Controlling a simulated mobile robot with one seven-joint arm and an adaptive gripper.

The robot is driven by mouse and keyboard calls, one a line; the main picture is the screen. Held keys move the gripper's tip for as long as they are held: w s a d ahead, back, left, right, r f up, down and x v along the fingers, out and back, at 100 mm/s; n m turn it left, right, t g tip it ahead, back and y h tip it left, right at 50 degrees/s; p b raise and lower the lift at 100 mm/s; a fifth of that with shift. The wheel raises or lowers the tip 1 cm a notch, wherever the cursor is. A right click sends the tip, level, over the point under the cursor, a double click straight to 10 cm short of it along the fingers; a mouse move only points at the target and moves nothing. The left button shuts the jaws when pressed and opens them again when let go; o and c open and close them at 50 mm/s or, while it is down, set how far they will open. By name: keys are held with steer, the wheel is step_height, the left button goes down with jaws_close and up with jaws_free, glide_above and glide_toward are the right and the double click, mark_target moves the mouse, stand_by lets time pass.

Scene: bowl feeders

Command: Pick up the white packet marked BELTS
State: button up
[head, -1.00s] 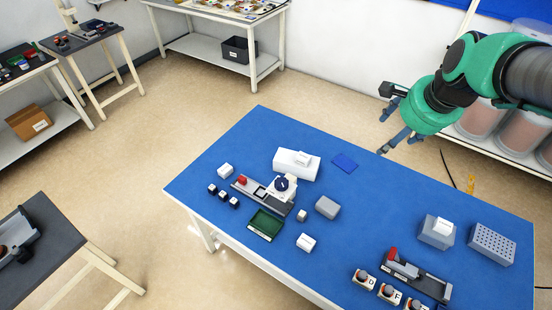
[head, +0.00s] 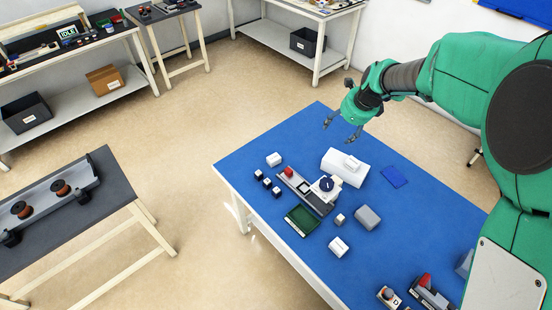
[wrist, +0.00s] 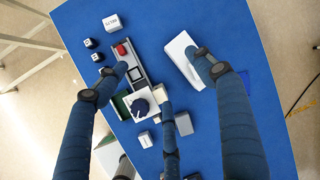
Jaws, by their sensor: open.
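A small white packet (wrist: 112,22) lies on the blue table near its far-left edge, left of the large white box. Its dark lettering is upside down in the wrist view and looks like BELTS. In the head view the same packet (head: 274,160) shows, its lettering too small to read. My gripper (head: 340,131) is open and empty, above the table's far side, right of the packet and apart from it. In the wrist view its spread fingers (wrist: 157,75) hang over the grey fixture and white box; the packet lies clear of them, up and left.
A grey fixture (head: 296,182) with a red part and white dial stands beside the packet, with several small dark-sided blocks (head: 267,182) nearby. A large white box (head: 335,166) carries another white packet (head: 352,162). Another white packet (head: 339,247) lies nearer. A green tray (head: 301,221) is in front.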

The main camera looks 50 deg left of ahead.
steer(key=s+a+f+m, duration=0.2)
steer(key=s+a+f, duration=0.2)
steer(key=a+f, duration=0.5)
steer(key=s+a+f+m+g, duration=0.1)
steer(key=s+a+f+m, duration=0.1)
steer(key=s+a+f, duration=0.3)
steer(key=a+f+p, duration=0.1)
steer(key=a+f, duration=0.3)
steer(key=a, duration=0.1)
steer(key=shift+a+f+m, duration=0.2)
steer(key=shift+f+m, duration=0.1)
steer(key=shift+f, duration=0.1)
steer(key=shift+s+f, duration=0.1)
glide_above(274, 158)
steer(key=d, duration=0.3)
steer(key=shift+a+f+b, duration=0.15)
steer(key=shift+f+b, duration=0.05)
steer(key=shift+f, duration=1.75)
steer(key=shift+a+f+b, duration=0.1)
steer(key=shift+f+b, duration=0.1)
steer(key=shift+f, duration=1.7)
steer(key=shift+f, duration=0.1)
steer(key=shift+b+x, duration=0.35)
steer(key=shift+x, duration=2.1)
steer(key=shift+s+a, duration=0.15)
steer(key=shift+c, duration=0.5)
steer(key=c, duration=1.2)
